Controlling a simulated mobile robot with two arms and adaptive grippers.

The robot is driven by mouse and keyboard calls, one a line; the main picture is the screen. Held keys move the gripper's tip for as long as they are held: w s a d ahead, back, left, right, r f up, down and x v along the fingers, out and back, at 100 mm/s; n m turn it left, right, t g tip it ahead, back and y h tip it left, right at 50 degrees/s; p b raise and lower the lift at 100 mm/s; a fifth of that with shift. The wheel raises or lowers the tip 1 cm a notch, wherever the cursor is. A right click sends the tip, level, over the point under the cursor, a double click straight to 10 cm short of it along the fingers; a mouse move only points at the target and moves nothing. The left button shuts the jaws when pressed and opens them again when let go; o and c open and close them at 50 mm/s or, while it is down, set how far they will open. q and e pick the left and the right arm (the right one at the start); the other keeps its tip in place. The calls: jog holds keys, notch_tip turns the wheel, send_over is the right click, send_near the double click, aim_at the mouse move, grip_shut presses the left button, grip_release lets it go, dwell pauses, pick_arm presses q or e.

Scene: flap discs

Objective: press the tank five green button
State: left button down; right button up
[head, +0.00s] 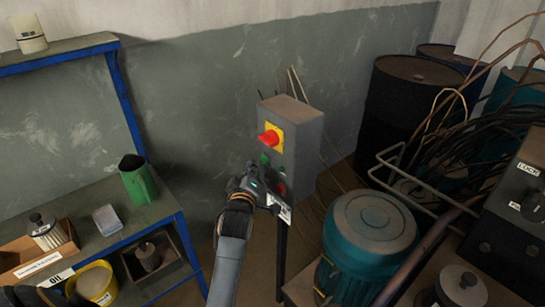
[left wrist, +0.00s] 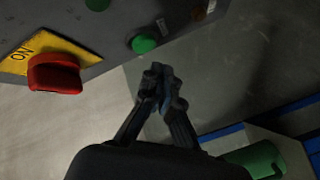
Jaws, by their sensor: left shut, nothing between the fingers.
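A grey control box (head: 307,140) stands on a post in the head view. It carries a red knob (head: 269,138) on a yellow plate, green buttons (head: 265,158) and a red button (head: 281,188). In the left wrist view a green button (left wrist: 143,44) sits just above my fingertips, with another green button (left wrist: 97,4) at the top edge and the red knob (left wrist: 55,73) at left. I cannot read which button is tank five. My left gripper (head: 253,170) is shut and empty in front of the box's lower buttons, partly hiding them. In the left wrist view its fingertips (left wrist: 160,82) appear apart from the green button.
A blue-framed shelf (head: 160,210) with a green container (head: 137,180) stands at left. A teal motor (head: 369,235) is right of the post. Dark drums (head: 400,105) and loose cables fill the right side. Grey wall lies behind the box.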

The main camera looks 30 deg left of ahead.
aim_at(265, 159)
pick_arm(q)
jog(key=shift+w+d+r, duration=0.15)
jog(key=shift+w+d, duration=0.05)
jog(key=shift+d, duration=0.05)
pick_arm(e)
jog(key=shift+s+d, duration=0.3)
jog(key=shift+d, duration=0.15)
jog(key=shift+w+a, duration=0.15)
jog(key=shift+w, duration=0.1)
dwell(0.5)
pick_arm(q)
jog(key=shift+w, duration=0.1)
jog(key=shift+w+d, duration=0.2)
jog(key=shift+w, duration=0.15)
jog(key=shift+w+d, duration=0.25)
jog(key=shift+w, duration=0.2)
dwell(1.1)
jog(key=shift+r, duration=0.1)
